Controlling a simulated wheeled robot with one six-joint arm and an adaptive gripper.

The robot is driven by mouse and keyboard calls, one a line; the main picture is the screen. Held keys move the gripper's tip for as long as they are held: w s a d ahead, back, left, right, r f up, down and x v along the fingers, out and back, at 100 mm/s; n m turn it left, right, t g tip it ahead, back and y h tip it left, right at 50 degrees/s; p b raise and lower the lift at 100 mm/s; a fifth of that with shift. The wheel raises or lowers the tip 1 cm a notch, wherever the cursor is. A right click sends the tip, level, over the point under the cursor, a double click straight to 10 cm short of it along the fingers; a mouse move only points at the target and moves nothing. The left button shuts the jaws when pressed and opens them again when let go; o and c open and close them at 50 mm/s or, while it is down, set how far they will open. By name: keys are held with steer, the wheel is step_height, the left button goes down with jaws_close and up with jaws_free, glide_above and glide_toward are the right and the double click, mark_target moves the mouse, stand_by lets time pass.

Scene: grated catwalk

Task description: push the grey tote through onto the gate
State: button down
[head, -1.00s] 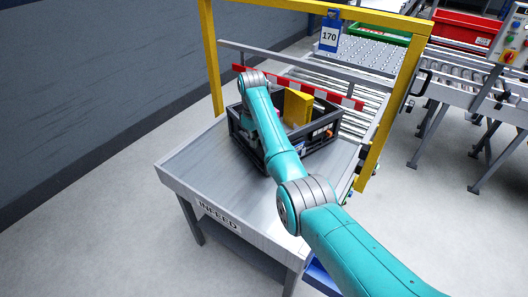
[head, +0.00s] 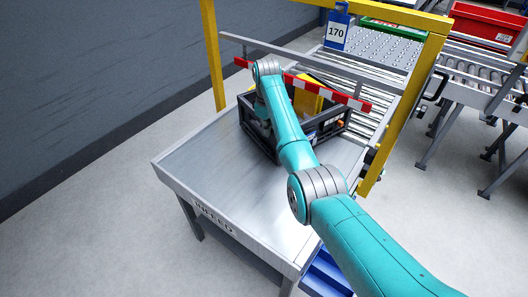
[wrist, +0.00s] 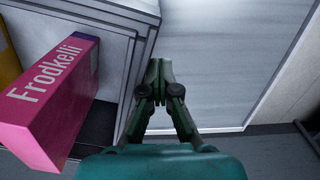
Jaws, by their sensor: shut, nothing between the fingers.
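The dark grey tote (head: 257,140) sits at the far end of the infeed table, partly under the red-and-white bar (head: 345,97) of the yellow gate frame (head: 210,55). In the wrist view the tote's wall (wrist: 128,60) is at left, with a pink box (wrist: 52,95) marked "Frodkelli" inside. My gripper (wrist: 160,65) is shut and empty, close beside that wall's outer side; I cannot tell if it touches. In the head view my arm and the tote hide the fingers.
The near part of the infeed table (head: 215,165) is bare. Beyond the gate lies a roller conveyor (head: 365,75) under a blue tag reading 170. A red bin (head: 485,25) stands on the conveyors at upper right. A grey wall runs along the left.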

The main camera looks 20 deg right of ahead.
steer(key=shift+w+d, duration=0.35)
steer(key=shift+d, duration=0.1)
steer(key=shift+s+a, duration=1.1)
steer(key=shift+a, duration=0.3)
